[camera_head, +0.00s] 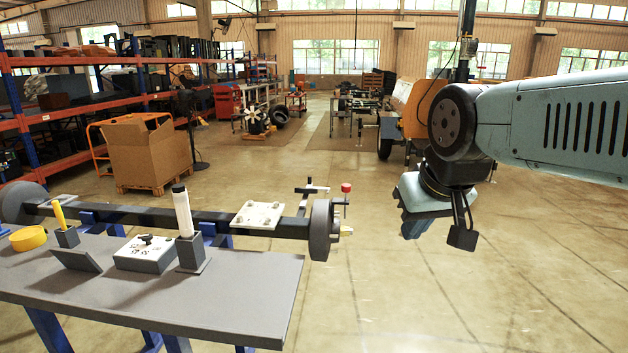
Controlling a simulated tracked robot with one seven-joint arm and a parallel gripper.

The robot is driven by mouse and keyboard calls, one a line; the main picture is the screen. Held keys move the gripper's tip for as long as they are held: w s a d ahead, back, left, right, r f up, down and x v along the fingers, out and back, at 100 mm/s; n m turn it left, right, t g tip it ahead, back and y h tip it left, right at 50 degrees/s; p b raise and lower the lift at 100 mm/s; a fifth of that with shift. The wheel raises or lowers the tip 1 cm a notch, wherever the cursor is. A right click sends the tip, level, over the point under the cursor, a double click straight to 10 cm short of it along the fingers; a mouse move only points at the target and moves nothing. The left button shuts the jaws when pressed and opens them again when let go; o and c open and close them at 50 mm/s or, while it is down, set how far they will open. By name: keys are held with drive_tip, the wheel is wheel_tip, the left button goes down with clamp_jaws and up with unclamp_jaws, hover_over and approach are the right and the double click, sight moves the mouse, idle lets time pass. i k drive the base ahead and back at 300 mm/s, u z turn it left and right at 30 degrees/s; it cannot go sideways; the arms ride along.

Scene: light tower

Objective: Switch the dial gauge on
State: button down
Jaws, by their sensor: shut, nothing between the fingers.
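A small stand with a red round top (346,187) is beside the dark wheel hub (322,230) at the right end of the long axle beam. It may be the dial gauge, but its face and any switch are too small to make out. My gripper (416,228) hangs pointing down over open floor, to the right of the stand and clear of it. Its fingers appear shut and empty. A light box with a small dark lever or knob on top (146,252) sits on the grey bench.
The grey bench (235,295) at lower left also holds a white cylinder in a dark holder (184,212), a yellow tool (59,215) and a yellow ring (28,238). The axle beam (150,216) runs behind it. A cardboard box (147,152) stands farther back. Floor at right is clear.

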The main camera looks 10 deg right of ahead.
sight(309, 190)
drive_tip(key=u, duration=0.15)
drive_tip(key=i, duration=0.95)
drive_tip(key=z, duration=0.1)
